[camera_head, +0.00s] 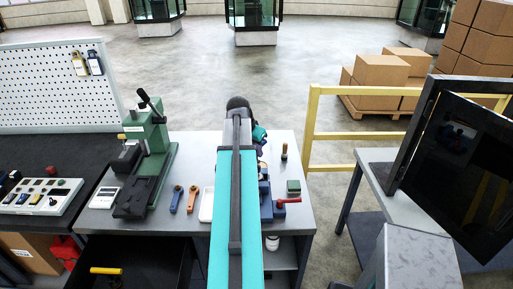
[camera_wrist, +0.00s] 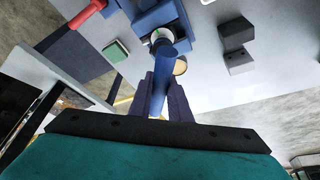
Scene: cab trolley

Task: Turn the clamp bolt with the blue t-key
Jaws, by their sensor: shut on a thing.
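In the wrist view my gripper (camera_wrist: 164,92) is shut on a blue tool (camera_wrist: 168,50), which I take to be the blue t-key. The key's far end reaches to a round white-and-green part (camera_wrist: 160,35) at the blue clamp fixture (camera_wrist: 150,17). I cannot tell whether the key is seated on the bolt; the bolt itself is hidden. In the head view the blue fixture (camera_head: 266,207) with a red handle (camera_head: 288,201) stands just right of my teal arm. The arm hides most of the gripper there.
A grey bench (camera_head: 305,222) carries a green press (camera_head: 147,150), two small handled tools (camera_head: 184,198), a white tray (camera_head: 207,205) and a green block (camera_head: 293,186). Dark blocks (camera_wrist: 237,45) show in the wrist view. A yellow rail (camera_head: 312,120) and dark screen (camera_head: 460,165) stand right.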

